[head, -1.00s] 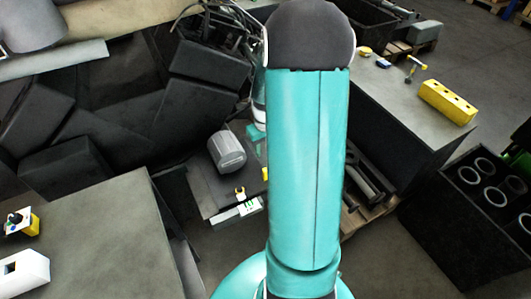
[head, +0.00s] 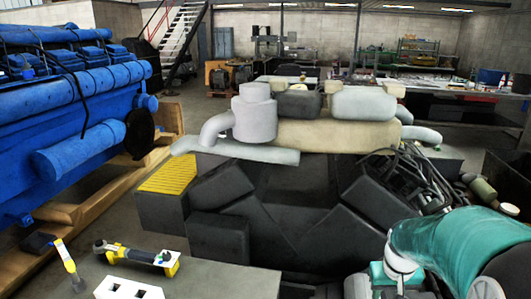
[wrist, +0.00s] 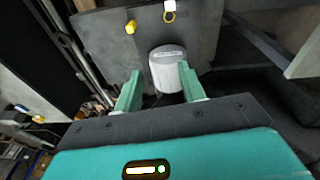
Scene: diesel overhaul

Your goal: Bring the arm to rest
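My arm, teal with a grey joint, fills the lower right corner of the head view, bent over a dark block; its fingers are out of sight there. In the wrist view my gripper (wrist: 159,68) has its two pale green fingers spread apart. A light grey cylinder (wrist: 167,72) shows between and beyond the fingertips, on a grey surface (wrist: 115,40). I see a gap beside the left finger; the right finger overlaps the cylinder's edge in the picture, and I cannot tell whether they touch.
A blue engine (head: 70,110) stands at left. A dark engine block with grey and beige parts (head: 300,135) stands ahead. A yellow-black tool (head: 138,258) and a white block with holes (head: 127,289) lie on the near bench (head: 225,284). A yellow item (wrist: 131,27) sits near the cylinder.

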